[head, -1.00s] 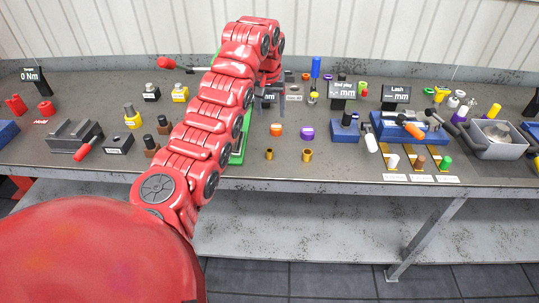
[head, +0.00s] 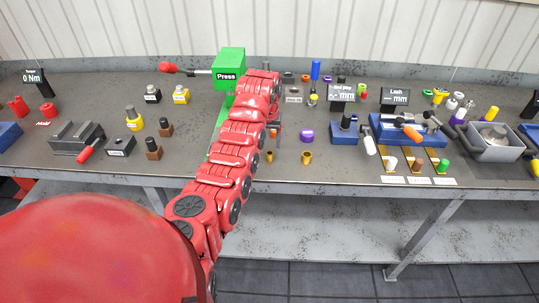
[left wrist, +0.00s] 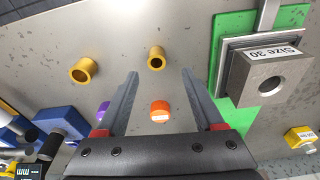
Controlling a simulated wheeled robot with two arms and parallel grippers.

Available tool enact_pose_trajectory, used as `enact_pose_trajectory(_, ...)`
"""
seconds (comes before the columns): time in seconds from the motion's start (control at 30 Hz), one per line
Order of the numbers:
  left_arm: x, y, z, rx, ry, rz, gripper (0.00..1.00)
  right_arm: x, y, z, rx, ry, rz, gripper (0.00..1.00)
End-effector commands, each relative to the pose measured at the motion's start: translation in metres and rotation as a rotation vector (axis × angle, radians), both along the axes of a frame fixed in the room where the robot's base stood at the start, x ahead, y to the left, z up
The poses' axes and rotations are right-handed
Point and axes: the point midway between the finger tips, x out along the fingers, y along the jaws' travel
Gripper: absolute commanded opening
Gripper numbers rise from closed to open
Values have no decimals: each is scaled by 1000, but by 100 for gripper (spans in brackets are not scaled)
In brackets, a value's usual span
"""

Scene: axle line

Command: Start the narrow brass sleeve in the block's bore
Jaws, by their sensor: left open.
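Two brass sleeves stand on the table near its front edge. The narrower brass sleeve (head: 269,156) is on the left in the head view; in the left wrist view it (left wrist: 156,58) appears just beyond my fingertips. The wider brass sleeve (head: 306,158) is to its right, and also shows in the left wrist view (left wrist: 84,69). The grey block (left wrist: 265,78) labelled "SIZE 30" shows its round, empty bore in the left wrist view; my arm hides it in the head view. My left gripper (left wrist: 160,74) is open and empty, apart from both sleeves. My right gripper is out of view.
The green press (head: 228,65) stands behind my left arm. An orange cap (left wrist: 160,110) shows between my fingers in the left wrist view, with a purple ring (head: 307,135) beside it. Blue fixtures (head: 405,130) stand to the right. The table front around the sleeves is clear.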

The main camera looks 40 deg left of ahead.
Motion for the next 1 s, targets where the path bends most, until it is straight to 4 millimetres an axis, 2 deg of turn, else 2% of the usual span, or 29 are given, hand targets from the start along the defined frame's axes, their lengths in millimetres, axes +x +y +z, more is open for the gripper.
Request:
enact_pose_trajectory(0.17,0,-5,-22,-3,6,0,69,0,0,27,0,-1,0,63)
enact_pose_trajectory(0.23,2,-4,-34,-1,6,-1,69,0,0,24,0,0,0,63)
enact_pose_trajectory(0.4,4,-2,-46,1,2,0,69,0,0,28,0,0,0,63)
enact_pose_trajectory(0.7,4,-2,-49,1,0,0,67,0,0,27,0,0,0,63)
enact_pose_trajectory(1.0,5,-2,-49,1,0,0,13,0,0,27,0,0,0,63)
